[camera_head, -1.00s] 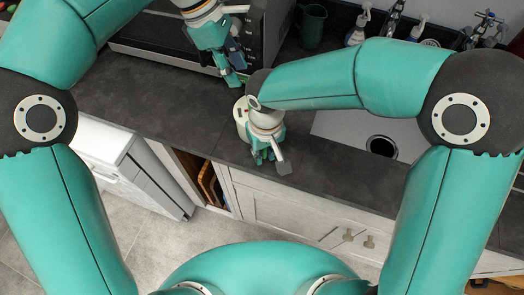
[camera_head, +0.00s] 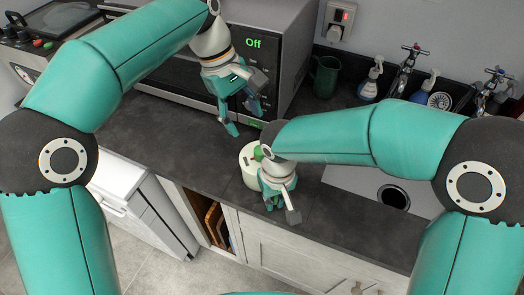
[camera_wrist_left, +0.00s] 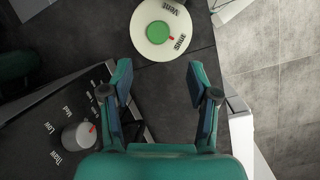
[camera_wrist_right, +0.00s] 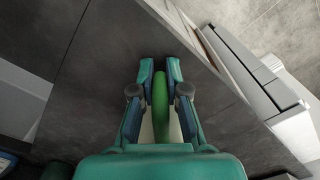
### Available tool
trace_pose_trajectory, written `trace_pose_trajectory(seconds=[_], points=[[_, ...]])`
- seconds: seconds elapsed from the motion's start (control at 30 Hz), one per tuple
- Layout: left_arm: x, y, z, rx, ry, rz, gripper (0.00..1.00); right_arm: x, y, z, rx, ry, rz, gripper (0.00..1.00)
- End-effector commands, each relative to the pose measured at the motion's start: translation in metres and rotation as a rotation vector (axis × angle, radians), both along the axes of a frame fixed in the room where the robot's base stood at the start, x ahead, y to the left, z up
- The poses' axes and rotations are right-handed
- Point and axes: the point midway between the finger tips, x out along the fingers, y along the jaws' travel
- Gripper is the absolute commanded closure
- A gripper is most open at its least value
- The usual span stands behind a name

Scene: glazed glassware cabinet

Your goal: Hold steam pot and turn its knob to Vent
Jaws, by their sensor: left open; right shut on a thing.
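The steam pot (camera_head: 249,160) is a round white pot on the dark counter, near its front edge. In the left wrist view its white lid (camera_wrist_left: 143,35) shows from above, with a green round knob (camera_wrist_left: 160,32) and dark lettering; one label seems to read Vent. My left gripper (camera_head: 244,118) is open and empty above and behind the pot; in its wrist view the pot lies beyond the spread fingertips (camera_wrist_left: 158,80). My right gripper (camera_head: 283,207) is shut on the pot's green handle (camera_wrist_right: 160,100) at the front. It hides part of the pot.
A microwave (camera_head: 279,60) with a lit Off display stands behind my left gripper; its dial (camera_wrist_left: 78,136) shows in the left wrist view. A sink (camera_head: 350,182) lies to the right, with a green mug (camera_head: 325,76) and soap bottles (camera_head: 371,80) behind. Counter left of the pot is clear.

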Motion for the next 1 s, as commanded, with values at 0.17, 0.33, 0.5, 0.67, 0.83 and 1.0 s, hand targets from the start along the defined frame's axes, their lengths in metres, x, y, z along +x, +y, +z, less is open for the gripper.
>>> trace_pose_trajectory(seconds=[0.17, 0.33, 0.5, 0.67, 0.83, 1.0], points=[[0.001, 0.009, 0.003, 0.041, -0.109, -0.418, 0.40, 0.000, 0.000, 0.000, 0.000, 0.000, 0.000, 1.00], [0.001, 0.008, 0.008, 0.092, -0.183, -0.812, 0.40, 0.000, 0.000, 0.000, 0.000, 0.000, 0.000, 1.00], [-0.002, -0.006, 0.018, 0.153, -0.227, -1.122, 0.40, 0.000, 0.000, 0.000, 0.000, 0.000, 0.000, 1.00], [-0.009, -0.033, 0.023, 0.184, -0.246, -1.185, 0.40, 0.000, 0.000, 0.000, 0.000, 0.000, 0.000, 1.00], [-0.012, -0.037, 0.012, 0.184, -0.247, -1.195, 0.40, 0.000, 0.000, 0.000, 0.000, 0.000, 0.000, 1.00], [-0.012, -0.036, -0.016, 0.184, -0.245, -1.194, 0.40, 0.000, 0.000, 0.000, 0.000, -0.001, 0.000, 1.00]])
